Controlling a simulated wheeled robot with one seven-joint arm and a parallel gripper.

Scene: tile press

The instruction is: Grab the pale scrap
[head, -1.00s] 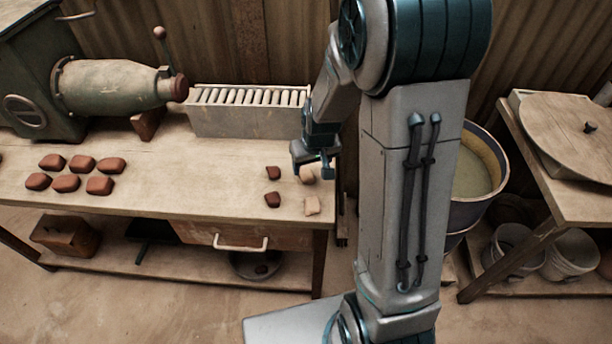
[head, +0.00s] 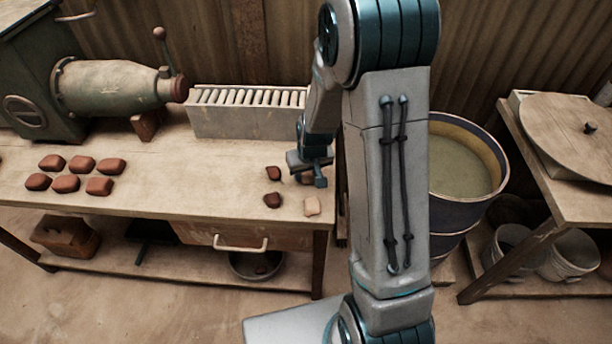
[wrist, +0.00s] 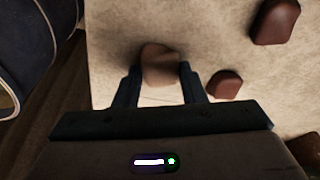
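The nearer one, a cream pale scrap (head: 312,206), is in plain view by the front edge. In the wrist view, this tan scrap (wrist: 160,65) shows in shade between and just past the tips of my gripper (wrist: 160,72). The fingers are apart, and I see no clear grip on it. Two dark red scraps, a far one (head: 273,173) and a near one (head: 272,200), lie to the left.
The wooden table (head: 200,185) has several red-brown blocks (head: 81,165) at left. A roller tray (head: 240,122) stands behind, beside the green press (head: 110,85). A blue barrel (head: 470,212) is beyond the table's right end. The tabletop between blocks and scraps is clear.

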